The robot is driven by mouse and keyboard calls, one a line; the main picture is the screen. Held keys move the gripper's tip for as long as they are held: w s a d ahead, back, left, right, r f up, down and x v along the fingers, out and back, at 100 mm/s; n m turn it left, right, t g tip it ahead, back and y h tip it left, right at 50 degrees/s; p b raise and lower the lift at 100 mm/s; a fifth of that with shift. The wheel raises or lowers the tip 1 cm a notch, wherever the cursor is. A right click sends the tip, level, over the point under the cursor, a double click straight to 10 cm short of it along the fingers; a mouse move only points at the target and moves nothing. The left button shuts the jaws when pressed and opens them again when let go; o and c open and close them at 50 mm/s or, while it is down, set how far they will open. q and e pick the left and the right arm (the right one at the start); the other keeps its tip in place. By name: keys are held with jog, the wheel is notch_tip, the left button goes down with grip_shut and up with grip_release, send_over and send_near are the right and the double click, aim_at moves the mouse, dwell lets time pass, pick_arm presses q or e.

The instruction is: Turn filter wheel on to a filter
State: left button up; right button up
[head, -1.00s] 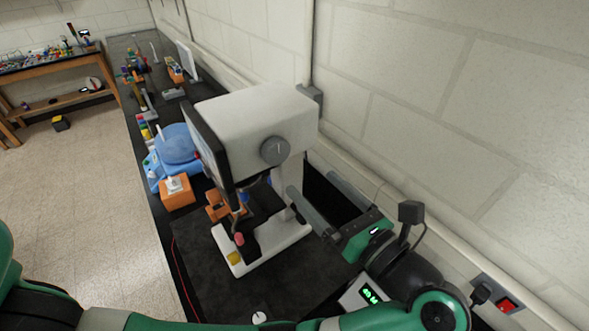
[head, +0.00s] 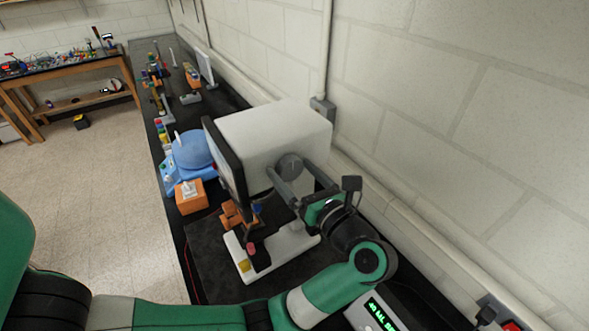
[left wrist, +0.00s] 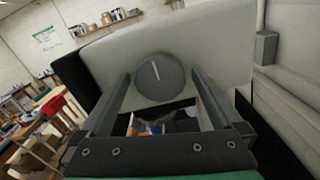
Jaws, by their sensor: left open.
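The filter wheel (head: 290,167) is a round grey knob on the side of a white, box-shaped instrument (head: 272,132). In the left wrist view the knob (left wrist: 159,77) shows a white line near its top, pointing up and slightly left. My left gripper (head: 290,182) is open at the knob, one finger on each side in the head view. In the left wrist view the fingers (left wrist: 160,92) spread left and right of the knob, with a gap on both sides. I cannot tell whether the fingertips reach past its face. My right gripper is not in view.
A blue round device (head: 190,152) and an orange box with a white switch (head: 190,196) stand left of the instrument. A dark mat (head: 207,250) lies under it. The wall (head: 450,130) runs close on the right. A device with a green display (head: 376,312) sits at the front.

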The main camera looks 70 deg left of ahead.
pick_arm(q)
jog(key=shift+c, duration=0.3)
jog(key=c, duration=1.2)
jog(key=shift+c, duration=0.2)
jog(key=shift+m, duration=0.3)
